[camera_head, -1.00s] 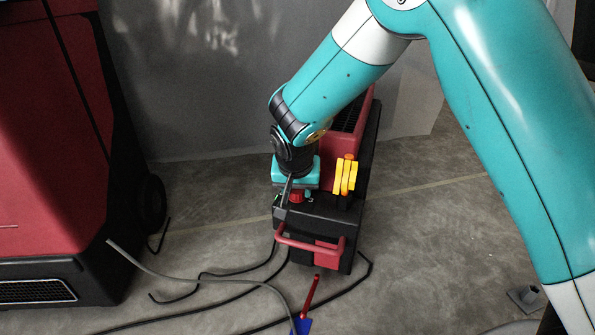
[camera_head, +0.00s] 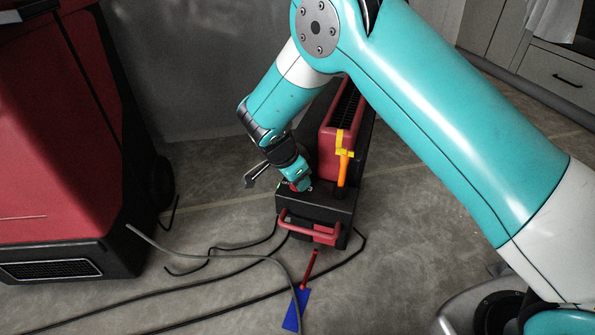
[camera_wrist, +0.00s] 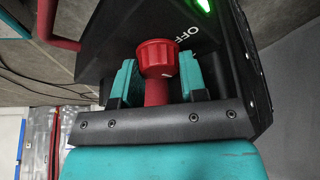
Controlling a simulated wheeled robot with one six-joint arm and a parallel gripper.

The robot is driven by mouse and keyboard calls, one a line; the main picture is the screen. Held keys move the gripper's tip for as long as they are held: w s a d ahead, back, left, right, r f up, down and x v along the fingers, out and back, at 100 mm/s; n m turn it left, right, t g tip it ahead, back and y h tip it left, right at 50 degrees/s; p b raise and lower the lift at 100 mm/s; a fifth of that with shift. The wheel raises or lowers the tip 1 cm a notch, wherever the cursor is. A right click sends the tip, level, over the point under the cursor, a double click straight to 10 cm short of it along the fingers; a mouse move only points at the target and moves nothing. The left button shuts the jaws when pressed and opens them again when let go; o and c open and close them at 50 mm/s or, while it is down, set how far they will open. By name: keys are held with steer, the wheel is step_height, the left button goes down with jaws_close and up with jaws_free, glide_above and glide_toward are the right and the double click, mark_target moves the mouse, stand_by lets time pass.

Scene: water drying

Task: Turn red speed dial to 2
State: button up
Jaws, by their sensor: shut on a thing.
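The red speed dial (camera_wrist: 156,62) sits on the black control panel of a red and black machine (camera_head: 329,212). In the wrist view it is a ribbed red knob on a red stem, between my two teal fingers. My gripper (camera_wrist: 157,80) is shut on the dial, one finger at each side. An OFF label (camera_wrist: 186,33) lies to the right of the dial. I cannot read any other markings or the dial's setting. In the head view my gripper (camera_head: 300,182) reaches down to the panel, tilted, and mostly hides the dial.
A yellow and orange lever (camera_head: 343,160) stands just right of my gripper. A red handle (camera_head: 311,229) runs along the machine's front. A green light (camera_wrist: 205,5) glows by the label. A larger red machine (camera_head: 60,150) stands left. Cables and a blue scraper (camera_head: 296,308) lie on the floor.

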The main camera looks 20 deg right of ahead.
steer(key=shift+m+p, duration=0.3)
steer(key=shift+m, duration=0.3)
steer(key=shift+g, duration=0.3)
steer(key=o, duration=0.6)
steer(key=shift+o, duration=0.2)
steer(key=p+v, duration=0.6)
steer(key=v, duration=1.1)
steer(key=shift+r+p, duration=0.2)
steer(key=shift+p, duration=0.1)
